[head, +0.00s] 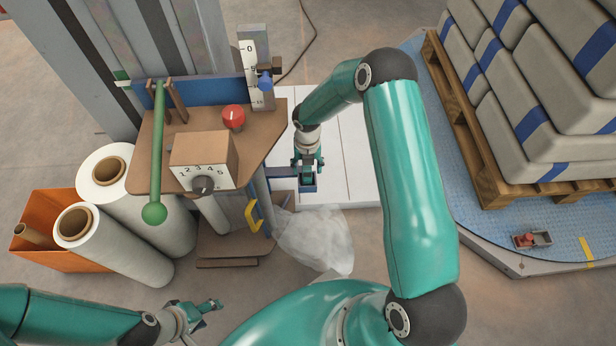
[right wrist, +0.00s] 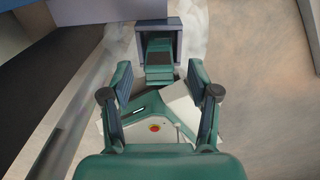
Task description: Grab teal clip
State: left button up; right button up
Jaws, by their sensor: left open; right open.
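The teal clip (right wrist: 160,58) shows in the right wrist view, in front of a dark blue square frame (right wrist: 176,32). My right gripper (right wrist: 160,76) is open, with one finger on each side of the clip's near part. Gaps show between the clip and both fingers. In the head view my right gripper (head: 308,164) points down over the blue frame (head: 308,187) beside the brown filler stand; the clip is hard to tell from the gripper there. My left gripper (head: 208,307) is open and empty at the lower left, far from the clip.
A crumpled clear plastic bag (head: 315,242) hangs below the blue frame. The brown stand (head: 258,150) carries a red knob (head: 233,117), a dial box (head: 203,162) and a green lever (head: 155,212). White film rolls (head: 115,245) stand left. A pallet of sacks (head: 530,110) stands right.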

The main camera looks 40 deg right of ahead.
aim_at(307, 175)
notch_tip(307, 175, down, 5)
jog(key=shift+r+b, duration=0.15)
jog(key=shift+b, duration=0.55)
grip_shut()
jog(key=shift+r, duration=0.15)
